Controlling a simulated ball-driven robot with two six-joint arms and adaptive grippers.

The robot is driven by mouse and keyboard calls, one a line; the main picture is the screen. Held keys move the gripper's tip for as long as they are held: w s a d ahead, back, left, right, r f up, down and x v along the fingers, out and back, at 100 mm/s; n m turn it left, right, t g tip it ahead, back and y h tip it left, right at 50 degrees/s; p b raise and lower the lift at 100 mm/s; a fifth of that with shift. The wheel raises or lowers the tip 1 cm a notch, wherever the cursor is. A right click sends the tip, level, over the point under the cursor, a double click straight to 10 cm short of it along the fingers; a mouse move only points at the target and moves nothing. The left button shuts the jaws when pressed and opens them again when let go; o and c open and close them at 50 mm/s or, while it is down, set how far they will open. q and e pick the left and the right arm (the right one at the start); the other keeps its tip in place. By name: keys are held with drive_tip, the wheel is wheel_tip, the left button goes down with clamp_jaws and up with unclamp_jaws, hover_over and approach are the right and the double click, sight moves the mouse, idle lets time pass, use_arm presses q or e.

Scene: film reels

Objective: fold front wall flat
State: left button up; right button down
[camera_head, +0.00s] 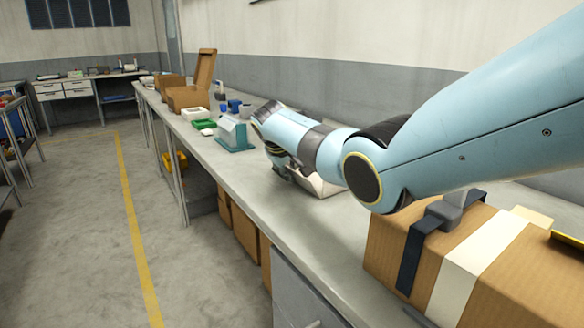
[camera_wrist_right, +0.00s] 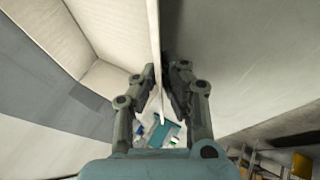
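A white box (camera_head: 318,186) stands on the bench, mostly hidden behind my right arm in the head view. In the right wrist view, its pale inside (camera_wrist_right: 105,75) fills the upper left. One thin white wall (camera_wrist_right: 155,30) runs down from the top edge, seen nearly edge-on, towards my fingertips. My right gripper (camera_wrist_right: 163,72) has its two fingers apart with a narrow gap, the wall's edge at the tips between them. I cannot tell whether either finger touches it. In the head view, my right gripper (camera_head: 283,170) is partly hidden by its own wrist. My left gripper is not in view.
A taped cardboard box (camera_head: 395,245) stands at the near right of the bench (camera_head: 262,205). The floor (camera_head: 75,220) on the left is clear.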

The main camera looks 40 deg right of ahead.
drive_tip(key=shift+a+f+h, duration=0.15)
drive_tip(key=shift+a+h, duration=0.05)
drive_tip(key=shift+h, duration=0.3)
drive_tip(key=c, duration=1.5)
unclamp_jaws()
drive_tip(key=v, duration=1.2)
drive_tip(key=shift+a+f, duration=0.1)
